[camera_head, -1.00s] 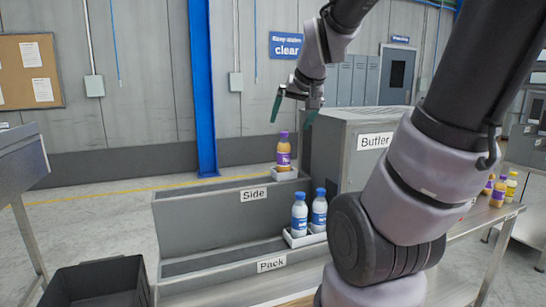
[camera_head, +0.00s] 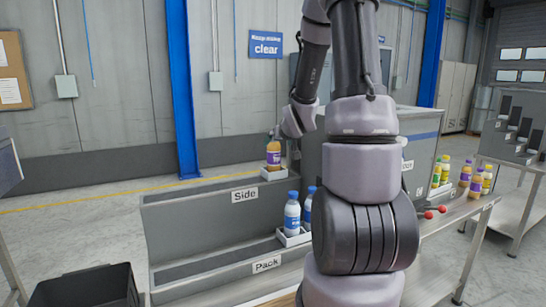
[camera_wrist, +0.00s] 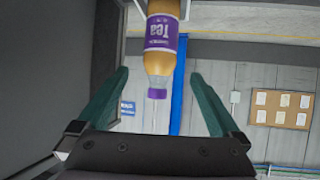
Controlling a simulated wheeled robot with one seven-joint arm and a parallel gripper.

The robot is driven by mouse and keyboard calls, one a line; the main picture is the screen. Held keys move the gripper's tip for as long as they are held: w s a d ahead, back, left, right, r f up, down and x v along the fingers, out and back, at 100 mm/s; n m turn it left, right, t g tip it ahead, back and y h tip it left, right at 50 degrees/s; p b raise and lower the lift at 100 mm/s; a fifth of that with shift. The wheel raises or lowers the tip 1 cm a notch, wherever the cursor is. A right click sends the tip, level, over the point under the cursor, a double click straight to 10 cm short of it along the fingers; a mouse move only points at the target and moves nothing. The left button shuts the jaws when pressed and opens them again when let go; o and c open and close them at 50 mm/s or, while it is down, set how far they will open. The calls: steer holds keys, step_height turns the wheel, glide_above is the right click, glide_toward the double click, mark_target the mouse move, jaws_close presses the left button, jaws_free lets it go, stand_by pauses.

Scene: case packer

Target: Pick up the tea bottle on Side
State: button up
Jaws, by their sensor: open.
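The tea bottle (camera_head: 273,153), amber with a purple label, stands upright in a small white tray (camera_head: 279,174) at the end of the ledge labelled Side (camera_head: 190,205). It shows upside down in the wrist view (camera_wrist: 162,45), with its purple cap and the word Tea visible. My gripper (camera_wrist: 158,73) is open, with its green fingers on either side of the bottle's neck and cap in the picture. I cannot tell whether they touch it; a gap shows on both sides. In the head view the fingers are not clearly visible, and my wrist is close beside the bottle's top.
Two blue-capped white bottles (camera_head: 292,216) stand in a tray on the lower Pack ledge (camera_head: 205,271), partly behind my arm. Several yellow and purple-labelled bottles (camera_head: 465,175) stand on the right. A grey housing (camera_head: 420,125) is behind my arm. A dark crate (camera_head: 90,288) sits at lower left.

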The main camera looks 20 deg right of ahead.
mark_target(272, 150)
steer(key=x, duration=1.1)
steer(key=shift+w+f, duration=0.15)
steer(key=shift+f, duration=0.05)
jaws_close()
